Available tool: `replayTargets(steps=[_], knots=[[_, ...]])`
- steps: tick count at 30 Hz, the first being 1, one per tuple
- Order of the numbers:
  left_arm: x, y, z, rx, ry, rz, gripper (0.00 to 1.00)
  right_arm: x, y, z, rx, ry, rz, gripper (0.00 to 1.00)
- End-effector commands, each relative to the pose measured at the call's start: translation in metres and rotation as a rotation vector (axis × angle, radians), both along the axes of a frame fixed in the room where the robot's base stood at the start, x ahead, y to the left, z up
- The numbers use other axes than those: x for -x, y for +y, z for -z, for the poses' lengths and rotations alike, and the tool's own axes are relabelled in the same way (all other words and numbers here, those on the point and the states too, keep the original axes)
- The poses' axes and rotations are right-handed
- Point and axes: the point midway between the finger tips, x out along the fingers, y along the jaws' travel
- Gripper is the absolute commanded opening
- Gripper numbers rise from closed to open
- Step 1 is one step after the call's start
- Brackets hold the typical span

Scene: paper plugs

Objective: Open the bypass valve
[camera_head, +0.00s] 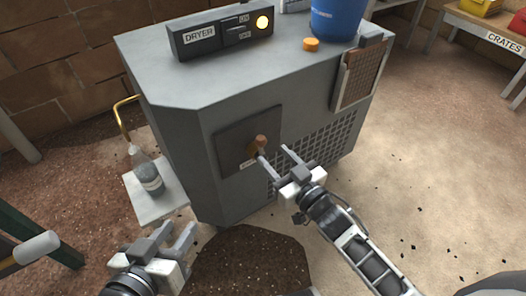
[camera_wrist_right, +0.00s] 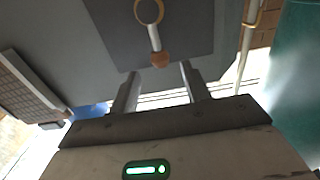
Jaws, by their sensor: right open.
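The bypass valve is a short lever with an orange-brown knob (camera_head: 261,141) on a dark square panel (camera_head: 233,150) on the grey dryer's side. In the right wrist view, its pale handle runs from a brass ring (camera_wrist_right: 149,12) to the knob (camera_wrist_right: 160,59). My right gripper (camera_head: 275,154) is open in front of the panel. In the right wrist view (camera_wrist_right: 160,70) the knob lines up with the gap between the fingertips; contact cannot be told. My left gripper (camera_head: 172,240) is open and empty, low at the left. The panel's label is partly hidden.
The dryer (camera_head: 170,90) carries a control box (camera_head: 220,34) with a lit yellow lamp, an orange button (camera_head: 311,44) and a blue bucket (camera_head: 337,18). A bottle (camera_head: 147,172) stands on a side shelf (camera_head: 165,198). Dark soil lies below; floor at right is mostly clear.

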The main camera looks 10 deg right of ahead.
Motion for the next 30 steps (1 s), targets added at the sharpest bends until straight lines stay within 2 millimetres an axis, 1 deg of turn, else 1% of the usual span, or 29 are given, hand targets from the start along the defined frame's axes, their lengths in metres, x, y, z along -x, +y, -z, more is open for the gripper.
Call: replayTargets(steps=[1,6,19,30], knots=[[0.000,-0.001,0.000,0.004,-0.009,0.001,0.36,-0.005,0.002,0.001,0.000,-0.001,0.000,0.47],[0.000,-0.001,-0.003,0.010,-0.021,0.002,0.36,-0.011,0.004,0.000,0.001,-0.001,0.000,0.47],[0.000,-0.002,-0.003,0.011,-0.023,0.003,0.36,-0.014,0.005,0.000,0.000,0.000,0.000,0.47],[0.000,-0.002,-0.001,0.011,-0.023,0.003,0.36,-0.032,0.011,0.000,0.002,0.000,0.001,0.47]])
